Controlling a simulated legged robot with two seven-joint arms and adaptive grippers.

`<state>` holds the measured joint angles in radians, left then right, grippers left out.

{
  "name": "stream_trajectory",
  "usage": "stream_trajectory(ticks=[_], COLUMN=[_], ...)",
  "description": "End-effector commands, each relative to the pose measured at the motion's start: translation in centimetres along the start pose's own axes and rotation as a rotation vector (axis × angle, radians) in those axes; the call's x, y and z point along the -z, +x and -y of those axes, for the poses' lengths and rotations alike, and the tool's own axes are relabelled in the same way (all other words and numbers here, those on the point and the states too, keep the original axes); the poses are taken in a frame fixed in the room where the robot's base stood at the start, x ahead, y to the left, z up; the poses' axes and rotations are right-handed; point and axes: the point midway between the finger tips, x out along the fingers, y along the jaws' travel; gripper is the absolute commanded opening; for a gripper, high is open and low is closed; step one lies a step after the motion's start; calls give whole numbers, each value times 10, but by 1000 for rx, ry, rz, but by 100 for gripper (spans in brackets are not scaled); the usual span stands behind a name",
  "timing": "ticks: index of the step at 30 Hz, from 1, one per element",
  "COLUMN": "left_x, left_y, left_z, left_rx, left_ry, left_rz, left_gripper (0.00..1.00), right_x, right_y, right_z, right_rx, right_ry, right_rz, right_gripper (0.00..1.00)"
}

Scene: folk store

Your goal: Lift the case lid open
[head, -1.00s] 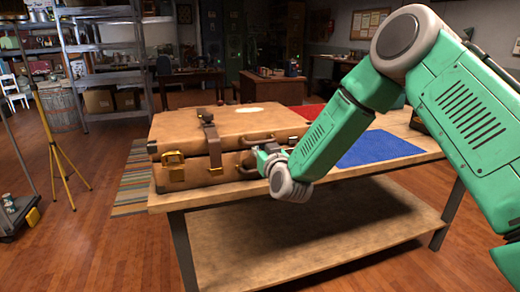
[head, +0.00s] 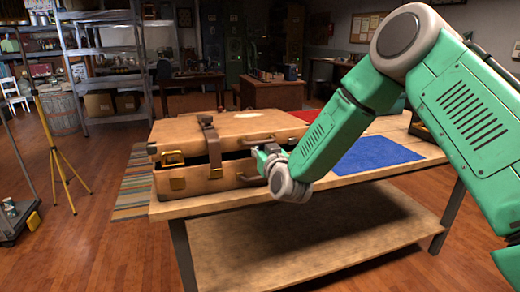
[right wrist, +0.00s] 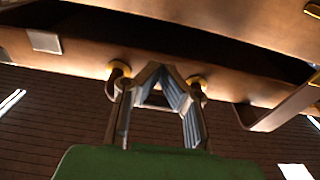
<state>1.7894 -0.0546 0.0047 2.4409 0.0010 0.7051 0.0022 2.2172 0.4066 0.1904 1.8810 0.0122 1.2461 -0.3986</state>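The brown case (head: 205,178) lies on the workbench, at the left in the head view. Its lid (head: 235,127) is raised a little, with a dark gap along the front above the base. A leather strap with a buckle (head: 211,145) hangs over the lid's front. My right gripper (head: 262,156) is at the front edge, right of the strap. In the right wrist view, the fingers (right wrist: 162,82) come close together at the case, between two gold ring mounts (right wrist: 118,68). Whether they clamp anything is unclear. My left gripper is out of view.
The wooden workbench (head: 300,195) carries the case, with a blue mat (head: 377,152) to its right. A yellow tripod stand (head: 53,150) and metal shelving (head: 108,62) stand at the left. The floor left of the bench is mostly open.

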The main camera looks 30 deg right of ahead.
Motion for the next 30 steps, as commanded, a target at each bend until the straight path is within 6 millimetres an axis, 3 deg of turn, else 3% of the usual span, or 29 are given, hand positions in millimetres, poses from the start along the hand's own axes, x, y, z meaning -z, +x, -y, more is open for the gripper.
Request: stream_trajectory(ticks=[13,30], left_x=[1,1], left_y=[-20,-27], left_z=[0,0], left_rx=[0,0], left_ry=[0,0], left_rz=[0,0], left_gripper=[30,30], right_x=[28,36], right_y=[2,4], right_z=[1,1], right_rx=[1,1], right_ry=[0,0], right_rz=[-5,-4], right_gripper=[0,0])
